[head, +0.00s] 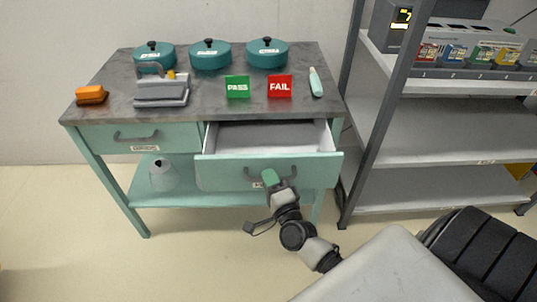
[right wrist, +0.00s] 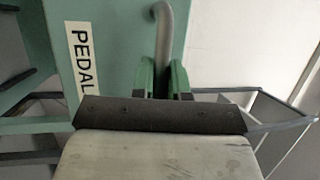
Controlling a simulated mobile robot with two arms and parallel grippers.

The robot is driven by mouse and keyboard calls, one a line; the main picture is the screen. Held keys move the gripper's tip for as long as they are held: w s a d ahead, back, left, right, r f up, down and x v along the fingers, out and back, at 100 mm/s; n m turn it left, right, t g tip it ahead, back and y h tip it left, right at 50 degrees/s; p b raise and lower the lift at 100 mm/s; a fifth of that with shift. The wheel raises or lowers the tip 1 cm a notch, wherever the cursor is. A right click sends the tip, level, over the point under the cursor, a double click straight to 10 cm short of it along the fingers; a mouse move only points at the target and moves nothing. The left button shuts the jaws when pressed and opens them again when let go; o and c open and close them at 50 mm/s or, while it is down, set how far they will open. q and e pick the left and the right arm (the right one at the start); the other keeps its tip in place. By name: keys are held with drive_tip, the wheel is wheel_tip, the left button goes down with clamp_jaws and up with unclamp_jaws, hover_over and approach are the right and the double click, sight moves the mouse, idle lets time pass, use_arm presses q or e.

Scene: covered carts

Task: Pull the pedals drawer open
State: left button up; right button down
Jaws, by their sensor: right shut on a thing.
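The pedals drawer (head: 222,171) is the right drawer of the green cart, and it stands pulled out with its pale inside showing. Its front bears a label reading "PEDAL" (right wrist: 82,58) in the right wrist view, with the end of the word cut off. My right gripper (head: 271,178) is at the drawer's front, shut on the grey handle (right wrist: 166,25). The green fingers (right wrist: 161,80) lie on either side of the handle bar in the right wrist view. In the head view the gripper hides part of the handle and label. My left gripper is not in view.
The closed left drawer (head: 105,136) sits beside it. The cart top (head: 205,88) holds teal pots, a grey device, an orange block, PASS and FAIL signs and a pale green tool. A grey shelf rack (head: 440,125) stands close on the right. Floor in front is clear.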

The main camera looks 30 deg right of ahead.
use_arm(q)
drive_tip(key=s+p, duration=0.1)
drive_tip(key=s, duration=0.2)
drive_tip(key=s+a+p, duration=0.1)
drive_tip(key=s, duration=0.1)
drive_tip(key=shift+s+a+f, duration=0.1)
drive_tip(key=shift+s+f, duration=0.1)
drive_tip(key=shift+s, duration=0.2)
use_arm(e)
drive_tip(key=s+a, duration=0.9)
drive_tip(key=s, duration=0.6)
drive_tip(key=shift+a, duration=0.1)
drive_tip(key=c, duration=1.1)
unclamp_jaws()
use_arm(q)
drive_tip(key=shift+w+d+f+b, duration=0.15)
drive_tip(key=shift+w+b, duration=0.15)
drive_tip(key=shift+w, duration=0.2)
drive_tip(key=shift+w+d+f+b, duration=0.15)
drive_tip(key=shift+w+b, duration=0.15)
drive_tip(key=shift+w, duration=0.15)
use_arm(e)
drive_tip(key=v, duration=1)
drive_tip(key=shift+s+f, duration=0.1)
drive_tip(key=shift+s, duration=0.3)
